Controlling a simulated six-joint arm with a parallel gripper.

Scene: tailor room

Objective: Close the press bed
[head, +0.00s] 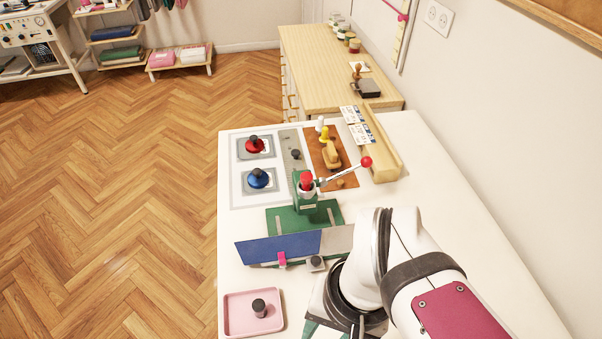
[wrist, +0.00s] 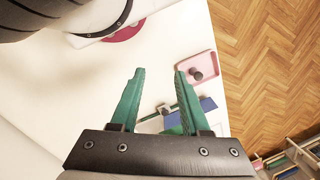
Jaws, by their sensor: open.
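The press (head: 306,192) stands on the white table, with a green base and column, a red knob on top and a lever ending in a red ball. Its bed is a long flat plate in front of the base, with a blue left part (head: 278,248) and a grey right part. A pink tab (head: 281,259) and a small grey block sit at its front edge. The bed sticks out left past the base. In the wrist view, the blue part (wrist: 208,104) shows beyond the right finger. My gripper (wrist: 160,72) is open and empty, apart from the press.
A pink tray (head: 236,319) with a dark knobbed piece (head: 259,308) lies left of my arm. Red (head: 254,145) and blue (head: 258,179) knobbed pieces sit behind the press. A wooden holder (head: 378,155) stands at the back right.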

